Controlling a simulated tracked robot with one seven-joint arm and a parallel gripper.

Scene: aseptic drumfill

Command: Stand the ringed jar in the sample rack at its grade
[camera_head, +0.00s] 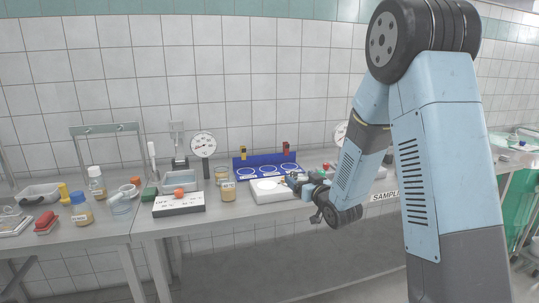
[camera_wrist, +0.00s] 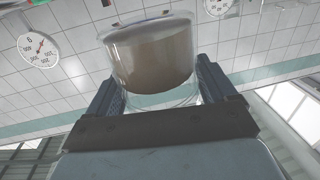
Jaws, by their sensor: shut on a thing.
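My gripper (camera_wrist: 155,92) is shut on a clear glass jar (camera_wrist: 152,55) with brown contents, seen close up in the wrist view. I cannot make out a ring mark on it. In the head view my gripper (camera_head: 292,180) is small, beside a white flat-topped unit (camera_head: 265,196); the held jar cannot be told apart there. A blue rack (camera_head: 240,162) with white-ringed places and a raised back stands behind that unit. A yellow marker and a red marker stand at its back edge. Whether jars stand in the rings is too small to tell.
A tan-filled jar (camera_head: 228,191) stands left of the white unit, with a dial gauge (camera_head: 203,146) behind it. The bench's front edge runs below.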

